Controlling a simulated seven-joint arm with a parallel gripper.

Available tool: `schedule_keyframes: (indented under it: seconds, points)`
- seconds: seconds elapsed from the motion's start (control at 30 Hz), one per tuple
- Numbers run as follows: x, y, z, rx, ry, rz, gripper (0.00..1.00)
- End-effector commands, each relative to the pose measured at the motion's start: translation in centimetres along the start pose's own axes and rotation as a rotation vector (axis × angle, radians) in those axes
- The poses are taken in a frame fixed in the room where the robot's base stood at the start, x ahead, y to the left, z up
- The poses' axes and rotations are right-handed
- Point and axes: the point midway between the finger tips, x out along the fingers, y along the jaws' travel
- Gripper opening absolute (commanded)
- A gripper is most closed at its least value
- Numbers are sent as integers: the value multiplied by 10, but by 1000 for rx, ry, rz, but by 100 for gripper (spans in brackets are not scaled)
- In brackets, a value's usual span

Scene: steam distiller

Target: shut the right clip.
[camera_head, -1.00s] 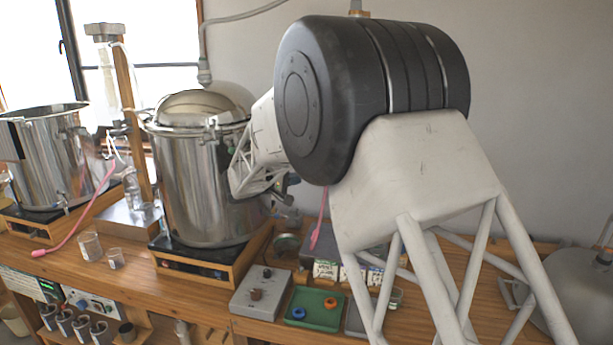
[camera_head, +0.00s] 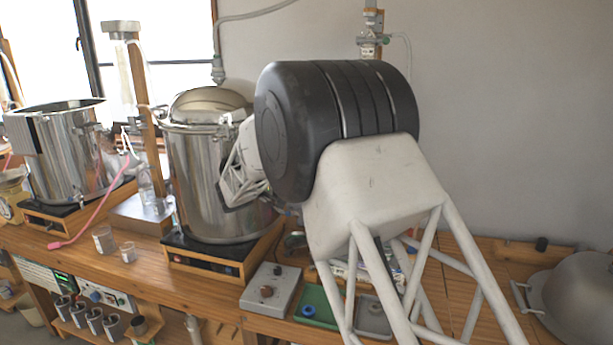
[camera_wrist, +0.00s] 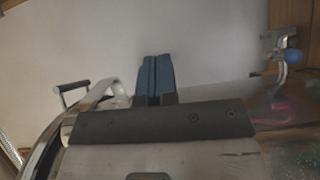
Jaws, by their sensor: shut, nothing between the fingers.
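The middle steel pot (camera_head: 203,185) with a domed lid (camera_head: 208,104) stands on a hot plate, and my arm covers its right side. My gripper (camera_wrist: 155,76) shows in the wrist view as two blue fingertips pressed together, with nothing between them. In the head view my arm hides the fingers. A metal clip with a blue knob (camera_wrist: 289,55) is at the upper right of the wrist view, apart from my fingertips. I cannot tell for sure whether it is the right clip or whether it is shut. A curved metal rim (camera_wrist: 50,140) lies left of my gripper.
A small dark-ended handle (camera_wrist: 72,87) stands left in the wrist view. An open steel pot (camera_head: 65,155) stands at the left, with a pink hose (camera_head: 100,208) beside it. A grey box (camera_head: 270,290) and green tray (camera_head: 318,308) lie in front. A large metal dome (camera_head: 580,295) is at the right.

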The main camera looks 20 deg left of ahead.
Motion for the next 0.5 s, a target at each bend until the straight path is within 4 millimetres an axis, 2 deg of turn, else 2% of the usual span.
schedule_keyframes:
  seconds: [0.27,0.5]
  points:
    - [18,-1,0,0,-2,0,0]
    - [50,0,0,0,-2,0,0]
